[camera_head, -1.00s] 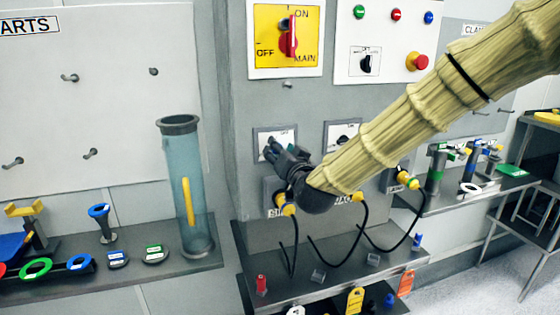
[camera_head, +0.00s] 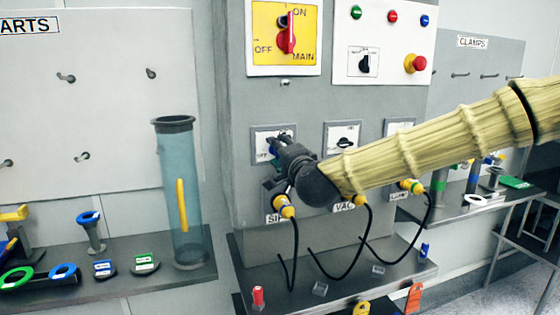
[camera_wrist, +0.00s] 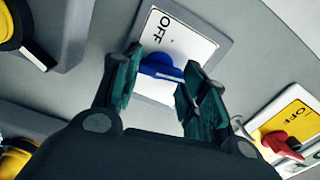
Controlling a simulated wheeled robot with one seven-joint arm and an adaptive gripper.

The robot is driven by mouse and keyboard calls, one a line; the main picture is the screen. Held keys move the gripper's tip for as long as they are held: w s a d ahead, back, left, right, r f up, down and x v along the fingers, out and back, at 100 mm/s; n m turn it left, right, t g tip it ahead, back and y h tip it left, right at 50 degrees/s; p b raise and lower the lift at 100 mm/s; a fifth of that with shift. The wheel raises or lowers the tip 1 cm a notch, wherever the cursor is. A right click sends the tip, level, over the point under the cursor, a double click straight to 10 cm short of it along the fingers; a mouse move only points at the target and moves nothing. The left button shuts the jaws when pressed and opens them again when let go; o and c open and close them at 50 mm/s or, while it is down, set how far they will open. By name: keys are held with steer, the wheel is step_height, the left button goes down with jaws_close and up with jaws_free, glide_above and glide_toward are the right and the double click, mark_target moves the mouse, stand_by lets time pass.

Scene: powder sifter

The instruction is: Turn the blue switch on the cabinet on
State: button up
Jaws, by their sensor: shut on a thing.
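The blue switch (camera_wrist: 158,68) sits on a white plate (camera_wrist: 183,40) marked OFF, in a grey frame. In the wrist view my gripper (camera_wrist: 160,72) has its dark green fingers on either side of the switch, shut on it. In the head view my gripper (camera_head: 279,143) is at the left switch plate (camera_head: 260,147) on the grey cabinet (camera_head: 290,105). The gripper hides most of the switch there, so its exact turn angle is hard to tell.
Above is a yellow main-switch panel (camera_head: 265,20) with a red handle. To the right are another switch plate (camera_head: 342,135) and a red emergency button (camera_head: 415,63). Cables (camera_head: 294,250) hang below over a shelf. A clear tube (camera_head: 188,220) stands left.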

steer(key=shift+d+f+m+b, duration=0.1)
steer(key=shift+m+b, duration=0.6)
steer(key=shift+m, duration=0.4)
steer(key=o, duration=1)
steer(key=shift+o, duration=0.2)
steer(key=v, duration=1.2)
